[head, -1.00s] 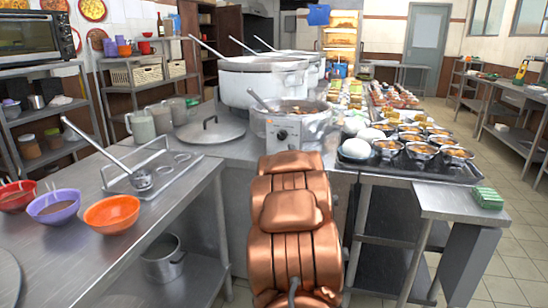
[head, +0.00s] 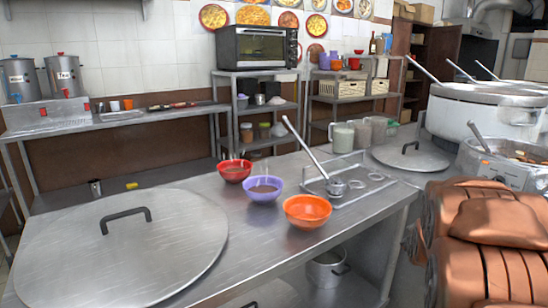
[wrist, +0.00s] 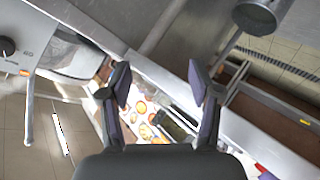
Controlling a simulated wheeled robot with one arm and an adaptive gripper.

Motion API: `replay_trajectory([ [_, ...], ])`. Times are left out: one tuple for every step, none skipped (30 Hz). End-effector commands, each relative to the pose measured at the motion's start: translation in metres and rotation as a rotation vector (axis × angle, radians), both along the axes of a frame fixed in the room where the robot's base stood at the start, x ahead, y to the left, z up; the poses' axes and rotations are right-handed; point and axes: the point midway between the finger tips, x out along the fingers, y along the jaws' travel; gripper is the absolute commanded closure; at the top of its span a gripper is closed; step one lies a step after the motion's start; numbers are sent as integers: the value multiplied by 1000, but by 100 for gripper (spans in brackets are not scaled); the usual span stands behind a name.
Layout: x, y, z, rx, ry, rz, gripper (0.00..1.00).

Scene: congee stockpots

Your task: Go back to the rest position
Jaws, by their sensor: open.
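My gripper (wrist: 160,88) shows in the wrist view with its two dark fingers spread wide and nothing between them. In the head view only my copper-coloured arm shows at the right edge; my gripper is out of that view.
A large round lid (head: 120,250) lies on the counter at left, and a smaller lid (head: 409,156) lies near the large stockpot (head: 484,108). A steel pot (head: 326,269) stands on the lower shelf. An oven (head: 257,54) and shelving line the back wall.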

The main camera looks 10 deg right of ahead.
Motion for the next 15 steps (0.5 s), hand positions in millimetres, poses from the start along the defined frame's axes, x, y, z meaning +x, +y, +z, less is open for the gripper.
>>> replay_trajectory([
  [0, 26, -3, 53, 27, 12, 37],
  [-3, 40, -8, 89, 50, 14, 37],
  [-7, 58, -15, 135, 79, 17, 37],
  [-11, 73, -20, 171, 105, 17, 37],
  [-15, 86, -23, 203, 127, 18, 37],
  [-22, 105, -28, 245, 160, 19, 37],
  [-28, 120, -32, 276, 186, 20, 37],
  [-34, 133, -35, 307, 211, 19, 37],
  [-43, 152, -40, 347, 251, 17, 37],
  [-50, 165, -43, 373, 277, 18, 37],
  [-59, 179, -45, 401, 306, 15, 37],
  [-70, 196, -48, 435, 344, 13, 37],
  [-79, 209, -51, 459, 375, 10, 37],
  [-88, 222, -53, 484, 407, 8, 37],
  [-101, 238, -55, 513, 447, 4, 37],
])
